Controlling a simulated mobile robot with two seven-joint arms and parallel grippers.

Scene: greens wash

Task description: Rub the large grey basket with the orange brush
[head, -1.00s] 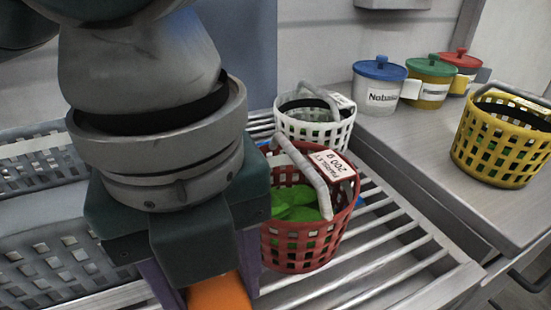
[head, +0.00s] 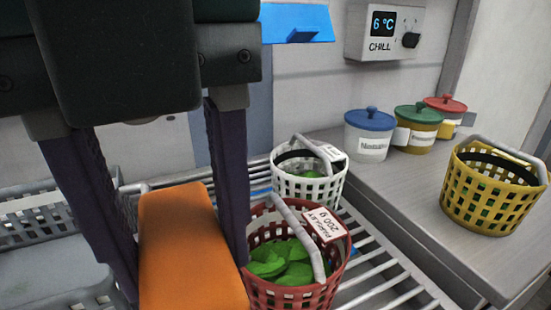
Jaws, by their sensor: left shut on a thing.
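My left gripper (head: 184,268) is large in the left half of the head view, with dark purple fingers. It is shut on the orange brush (head: 190,235), a block whose upper part shows between the fingers; its lower end is cut off by the picture edge. The large grey basket (head: 60,212), with a slotted wall, is at the lower left, behind and beside the left finger and partly cut off. Whether the brush touches the basket cannot be seen. My right gripper is not in view.
A red basket (head: 340,276) with green leaves stands close right of the brush on a slatted rack. Behind it is a white basket (head: 306,190). A yellow basket (head: 490,196) and lidded jars (head: 368,140) stand on the right counter. A chill panel (head: 398,32) is on the wall.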

